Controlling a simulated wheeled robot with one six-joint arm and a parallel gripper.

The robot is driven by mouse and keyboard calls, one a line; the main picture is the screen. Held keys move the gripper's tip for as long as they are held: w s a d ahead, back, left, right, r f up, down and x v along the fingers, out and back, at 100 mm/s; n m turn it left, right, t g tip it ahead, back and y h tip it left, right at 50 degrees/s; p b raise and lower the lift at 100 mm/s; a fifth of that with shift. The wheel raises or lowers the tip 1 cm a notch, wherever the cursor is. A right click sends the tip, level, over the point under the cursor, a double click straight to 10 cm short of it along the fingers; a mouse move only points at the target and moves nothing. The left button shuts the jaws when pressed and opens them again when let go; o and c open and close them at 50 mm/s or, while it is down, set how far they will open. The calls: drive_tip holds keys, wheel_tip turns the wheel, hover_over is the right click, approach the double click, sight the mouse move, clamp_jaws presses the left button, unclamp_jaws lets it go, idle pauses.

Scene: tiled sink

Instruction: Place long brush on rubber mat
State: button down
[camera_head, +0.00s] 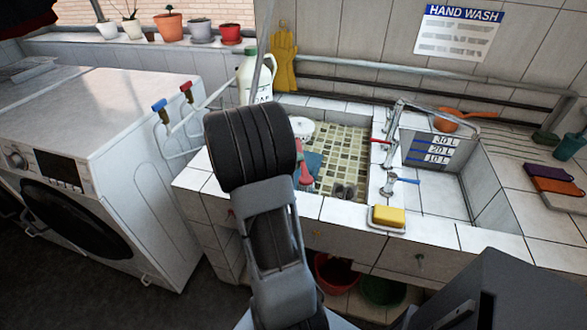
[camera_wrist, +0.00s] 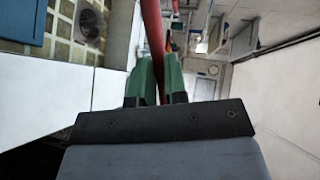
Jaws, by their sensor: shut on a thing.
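My gripper (camera_wrist: 158,66) has green fingers and is shut on a red rod, which looks like the handle of the long brush (camera_wrist: 152,28). The handle runs up out of the wrist view, so its ends are not clear. In the head view my arm hides the gripper; a red piece (camera_head: 304,174) shows just right of the arm, over the sink's left edge. A flat blue piece (camera_head: 315,162) lies in the mosaic-tiled basin beside it and also shows in the wrist view (camera_wrist: 22,20). I cannot tell whether it is the rubber mat.
A yellow sponge (camera_head: 389,216) sits on a dish on the front ledge. A tap (camera_head: 393,135) stands between the mosaic basin and a second white basin. A white jug (camera_head: 254,75) is behind the arm. A washing machine (camera_head: 95,150) stands left. Buckets (camera_head: 335,272) are under the sink.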

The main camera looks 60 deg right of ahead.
drive_tip(key=shift+w+d+f+b, duration=0.2)
drive_tip(key=shift+w+d+f, duration=0.85)
drive_tip(key=shift+f, duration=0.75)
drive_tip(key=shift+w+d+f+b, duration=0.25)
drive_tip(key=shift+w+d+f, duration=0.55)
drive_tip(key=shift+d+f, duration=0.75)
drive_tip(key=shift+w+d+f+b, duration=0.2)
drive_tip(key=shift+w+d+f, duration=0.75)
drive_tip(key=shift+f, duration=1.05)
drive_tip(key=shift+f, duration=0.15)
